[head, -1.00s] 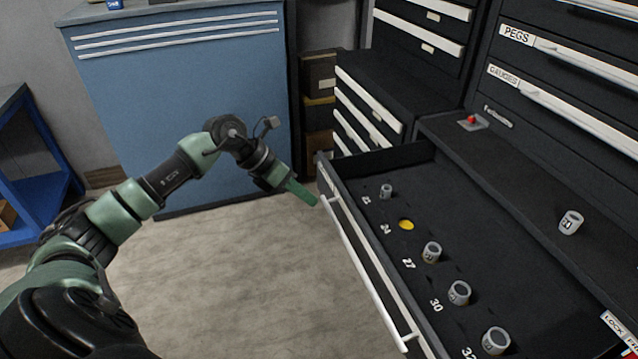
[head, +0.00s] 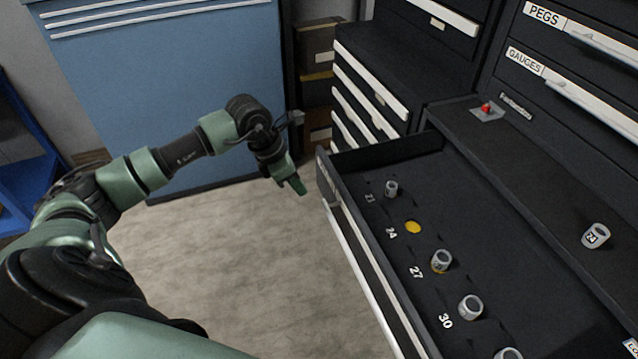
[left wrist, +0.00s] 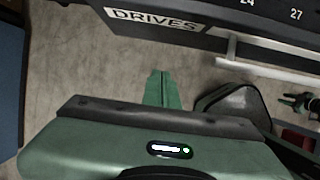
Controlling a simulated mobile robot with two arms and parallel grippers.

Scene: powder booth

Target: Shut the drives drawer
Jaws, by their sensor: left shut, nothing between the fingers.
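The drives drawer (head: 362,262) is pulled open on the right of the head view. Its floor carries the numbers 21, 24, 27 and 30, with a grey socket (head: 441,261) at 27, others at 21 and 30, and a bare yellow spot (head: 413,227) at 24. The socket marked 24 (head: 596,236) lies on the ledge behind the drawer. My left gripper (head: 299,188) is shut and empty, in front of the drawer's far end, apart from it. The left wrist view shows the DRIVES label (left wrist: 153,20) and the white handle bar (left wrist: 270,70) beyond the fingers (left wrist: 162,88). My right gripper is out of view.
Closed drawers labelled PEGS (head: 544,15) and GAUGES (head: 525,61) are above. A red button (head: 487,108) sits on the ledge. A blue cabinet (head: 170,100) stands at the back; the floor (head: 240,260) before the drawer is clear.

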